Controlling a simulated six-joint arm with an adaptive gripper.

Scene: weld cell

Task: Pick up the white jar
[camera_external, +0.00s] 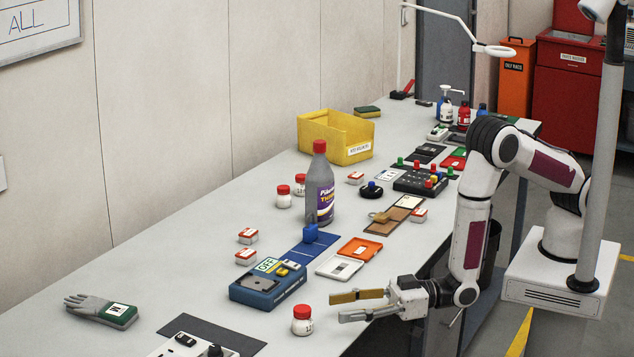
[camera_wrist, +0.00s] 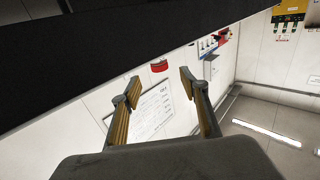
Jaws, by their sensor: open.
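Two more white jars with red lids, a left one (camera_external: 283,201) and a right one (camera_external: 300,185), stand farther back beside the grey bottle. My gripper (camera_external: 336,308) is open and empty, just right of the front jar, with its fingers pointing left toward it. In the wrist view my gripper (camera_wrist: 158,84) shows two spread fingers with nothing between them. No jar can be made out in the wrist view.
A blue device (camera_external: 267,287) sits behind the front jar. A grey bottle (camera_external: 320,190) with a red cap stands farther back, and a yellow bin (camera_external: 335,135) beyond it. A glove (camera_external: 100,310) lies at left. Bare bench (camera_external: 165,280) lies between glove and blue device.

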